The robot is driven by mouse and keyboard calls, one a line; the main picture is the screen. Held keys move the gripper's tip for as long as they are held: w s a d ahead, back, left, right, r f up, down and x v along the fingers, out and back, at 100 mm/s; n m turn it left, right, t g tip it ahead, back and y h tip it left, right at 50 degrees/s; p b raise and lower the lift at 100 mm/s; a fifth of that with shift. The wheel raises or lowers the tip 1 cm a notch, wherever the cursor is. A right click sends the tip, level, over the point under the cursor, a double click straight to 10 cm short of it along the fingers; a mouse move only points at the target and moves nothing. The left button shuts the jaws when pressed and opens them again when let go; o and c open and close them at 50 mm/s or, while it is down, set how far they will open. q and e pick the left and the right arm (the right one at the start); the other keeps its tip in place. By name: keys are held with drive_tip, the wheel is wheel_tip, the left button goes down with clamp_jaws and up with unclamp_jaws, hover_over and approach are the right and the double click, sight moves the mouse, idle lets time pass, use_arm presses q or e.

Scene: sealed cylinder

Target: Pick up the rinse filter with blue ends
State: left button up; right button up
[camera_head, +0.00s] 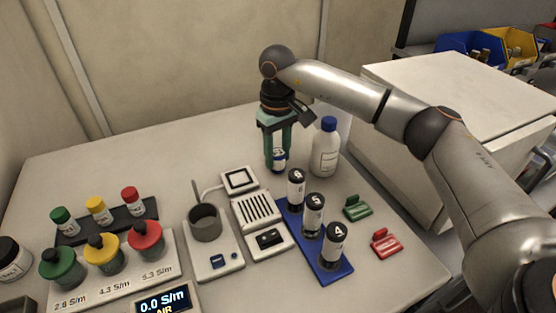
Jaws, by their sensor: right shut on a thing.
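My right gripper (276,148) points down behind the small white devices, left of the white bottle. It is shut on a small white cylinder with blue at its lower end, the rinse filter (279,157). The green fingers hide its upper part. I cannot tell whether its lower end touches the table. My left gripper is not in view.
A white bottle with a blue cap (325,148) stands close right of the gripper. A blue rack (337,272) holds three black-capped cylinders in front. Green (357,208) and red (385,243) clips lie to the right. A steel cup (205,223) and colour-capped bottles stand left. The back left table is clear.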

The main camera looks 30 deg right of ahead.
clamp_jaws()
drive_tip(key=shift+r, duration=0.1)
